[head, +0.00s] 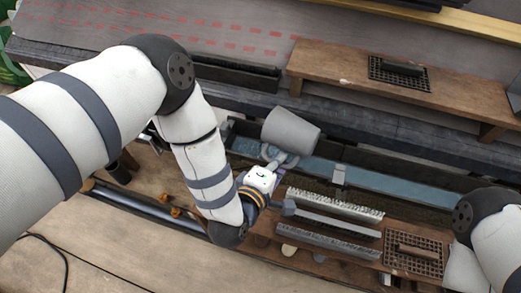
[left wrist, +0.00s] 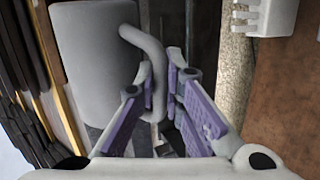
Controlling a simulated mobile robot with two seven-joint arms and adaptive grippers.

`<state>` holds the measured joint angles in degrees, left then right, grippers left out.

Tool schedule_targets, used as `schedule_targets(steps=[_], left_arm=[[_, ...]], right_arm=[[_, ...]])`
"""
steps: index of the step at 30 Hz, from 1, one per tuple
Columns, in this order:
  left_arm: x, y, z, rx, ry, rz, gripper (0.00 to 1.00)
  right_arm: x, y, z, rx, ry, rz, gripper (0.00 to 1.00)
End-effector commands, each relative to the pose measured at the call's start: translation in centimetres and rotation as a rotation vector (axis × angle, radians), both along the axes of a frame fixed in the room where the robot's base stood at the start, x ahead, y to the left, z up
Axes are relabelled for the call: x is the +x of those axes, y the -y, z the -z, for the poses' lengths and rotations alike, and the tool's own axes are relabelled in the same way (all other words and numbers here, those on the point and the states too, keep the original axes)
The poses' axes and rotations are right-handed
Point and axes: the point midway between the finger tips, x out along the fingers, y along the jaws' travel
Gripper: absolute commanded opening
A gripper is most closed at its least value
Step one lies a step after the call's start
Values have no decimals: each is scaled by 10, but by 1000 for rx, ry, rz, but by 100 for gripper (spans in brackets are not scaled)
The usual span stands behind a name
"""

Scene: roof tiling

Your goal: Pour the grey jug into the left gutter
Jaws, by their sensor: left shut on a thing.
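The grey jug (head: 291,129) is held above the blue-grey gutter (head: 312,165) in the head view, tilted well over, with its wall facing me. Its mouth and contents are hidden, and I cannot tell whether anything flows out. My left gripper (head: 276,172) is shut on the jug's curved handle. In the left wrist view the jug (left wrist: 92,62) fills the upper left, and its handle passes between the purple finger pads of my left gripper (left wrist: 162,85). The gutter's left stretch lies below the jug. My right arm shows at the right edge, but its gripper is out of view.
A wooden plank with a dark grate (head: 400,73) stands behind the gutter. In front are bristled strips (head: 335,205) and a grid-topped tool (head: 413,254) on a wooden board. A dark pipe (head: 140,205) lies at the front left. A bracket (head: 339,175) crosses the gutter.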

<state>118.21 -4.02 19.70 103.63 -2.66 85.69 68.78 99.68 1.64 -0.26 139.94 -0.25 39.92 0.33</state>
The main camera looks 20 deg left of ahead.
Motion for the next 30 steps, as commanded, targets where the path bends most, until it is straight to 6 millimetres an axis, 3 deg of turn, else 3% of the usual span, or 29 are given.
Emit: schedule_targets(steps=[30], left_arm=[[-1,2,-3,-167,-36,-2,0]], right_arm=[[1,0,-3,0,4,0,75]])
